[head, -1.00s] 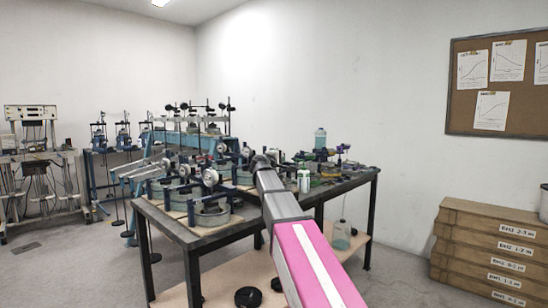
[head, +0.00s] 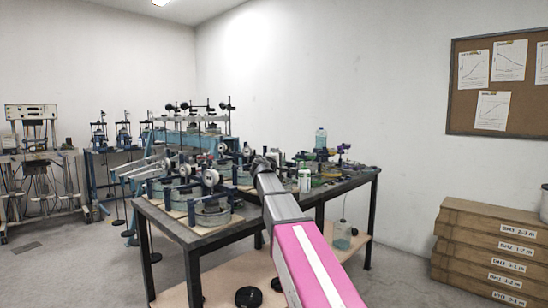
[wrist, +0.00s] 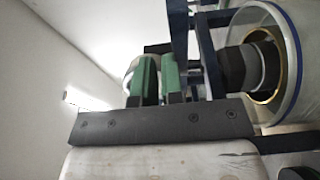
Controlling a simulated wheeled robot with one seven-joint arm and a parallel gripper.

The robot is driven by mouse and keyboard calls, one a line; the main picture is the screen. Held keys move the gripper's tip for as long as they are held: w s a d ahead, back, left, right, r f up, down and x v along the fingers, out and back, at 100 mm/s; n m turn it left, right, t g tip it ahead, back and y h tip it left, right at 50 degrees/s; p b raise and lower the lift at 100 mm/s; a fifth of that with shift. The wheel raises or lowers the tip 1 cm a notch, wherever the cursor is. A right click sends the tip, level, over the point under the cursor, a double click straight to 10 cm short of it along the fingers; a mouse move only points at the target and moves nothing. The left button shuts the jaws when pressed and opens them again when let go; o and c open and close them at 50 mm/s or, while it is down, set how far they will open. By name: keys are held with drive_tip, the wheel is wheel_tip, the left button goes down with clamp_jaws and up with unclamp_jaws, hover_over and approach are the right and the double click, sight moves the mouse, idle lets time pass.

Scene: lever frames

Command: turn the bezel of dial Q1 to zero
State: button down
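Several dial gauges stand on the lever frames on the dark bench; one with a pale round face (head: 210,178) shows left of my arm in the head view. No label is readable, so I cannot tell which is Q1. In the head view my arm reaches over the bench and its end hides my gripper. In the wrist view my gripper (wrist: 159,80) shows two green-padded fingers close together with a narrow gap. A pale rounded thing (wrist: 129,72) lies just behind the left finger, partly hidden. I cannot tell whether the fingers touch or hold it.
A large clear round part with a blue rim and a brass ring (wrist: 266,60) is close right of the fingers in the wrist view. Dark frame posts (wrist: 212,50) stand between. Bottles (head: 304,180) and small items crowd the bench (head: 345,188).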

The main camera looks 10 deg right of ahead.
drive_tip(key=shift+w+d+f, duration=0.15)
drive_tip(key=shift+w+d, duration=0.25)
drive_tip(key=shift+d, duration=0.25)
drive_tip(key=shift+s+a, duration=0.3)
drive_tip(key=shift+s, duration=0.55)
drive_tip(key=v, duration=0.4)
drive_tip(key=shift+s+a, duration=0.2)
